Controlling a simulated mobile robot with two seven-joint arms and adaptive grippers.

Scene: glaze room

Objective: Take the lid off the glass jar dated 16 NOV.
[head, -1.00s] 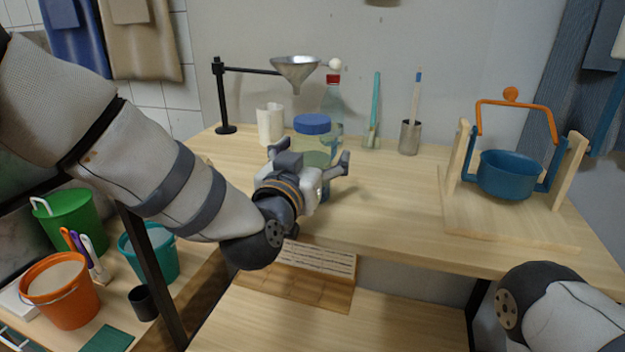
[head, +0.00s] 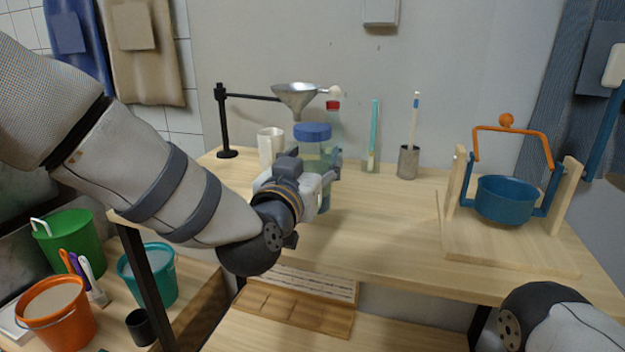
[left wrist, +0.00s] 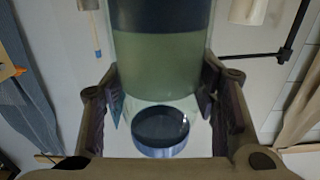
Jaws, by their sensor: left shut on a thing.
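The glass jar (head: 314,149) stands upright on the upper wooden shelf, with a blue lid (head: 312,131) on top and pale green and dark blue contents. My left gripper (head: 318,168) is shut around the jar from the front and hides much of its middle. In the left wrist view, which is upside down, the jar (left wrist: 160,65) is between the two fingers and the lid (left wrist: 160,140) is at the bottom of the picture. No date is readable. My right gripper is out of view; only part of that arm shows at lower right.
Behind the jar are a red-capped bottle (head: 333,108) and a funnel (head: 296,97) on a black stand. A white cup (head: 270,146) is just left.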

